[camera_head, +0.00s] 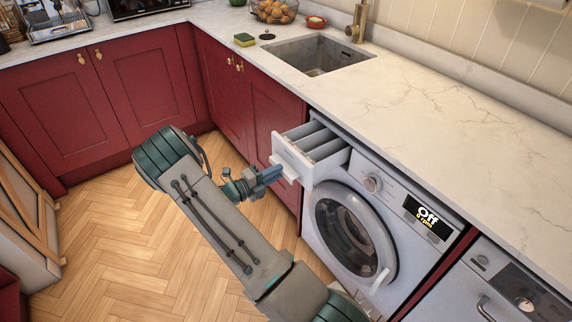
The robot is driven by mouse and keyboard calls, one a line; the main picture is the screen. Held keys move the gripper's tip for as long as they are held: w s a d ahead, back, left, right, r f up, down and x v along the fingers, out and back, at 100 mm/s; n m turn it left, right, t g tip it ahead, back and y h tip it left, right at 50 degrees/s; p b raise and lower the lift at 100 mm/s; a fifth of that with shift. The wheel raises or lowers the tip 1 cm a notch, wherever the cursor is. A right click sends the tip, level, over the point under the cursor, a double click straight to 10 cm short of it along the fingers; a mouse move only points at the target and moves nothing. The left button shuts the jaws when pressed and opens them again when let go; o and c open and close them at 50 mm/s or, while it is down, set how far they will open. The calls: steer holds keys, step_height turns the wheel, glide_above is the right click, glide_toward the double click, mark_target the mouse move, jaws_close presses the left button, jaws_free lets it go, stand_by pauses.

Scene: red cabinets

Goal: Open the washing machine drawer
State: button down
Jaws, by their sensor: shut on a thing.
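The white washing machine (389,205) stands under the counter, with its round door (352,232) closed and its display reading "Off". Its detergent drawer (322,144) at the upper left is pulled well out, and its inner compartments show from above. My gripper (279,171) is at the drawer's front (293,158), shut on the lower part of that front around its handle. The exact contact of the fingertips is partly hidden by the gripper itself. My arm reaches up from the bottom of the picture to the drawer.
Red cabinets (95,100) line the left and back. The marble counter (400,110) runs above the machine, with a sink (315,55), a sponge (244,39) and a bowl of round brown items (273,10). A second white appliance (490,290) stands at the right. The wooden floor (110,240) is clear at the left.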

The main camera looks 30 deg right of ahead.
steer(key=shift+s+a+f, duration=0.1)
steer(key=shift+a+f, duration=0.2)
steer(key=shift+a, duration=0.1)
steer(key=c, duration=1.3)
jaws_free()
steer(key=shift+r, duration=0.1)
steer(key=a, duration=0.9)
steer(key=s+a, duration=0.1)
steer(key=a, duration=0.3)
steer(key=shift+a+b, duration=0.3)
steer(key=shift+a, duration=0.05)
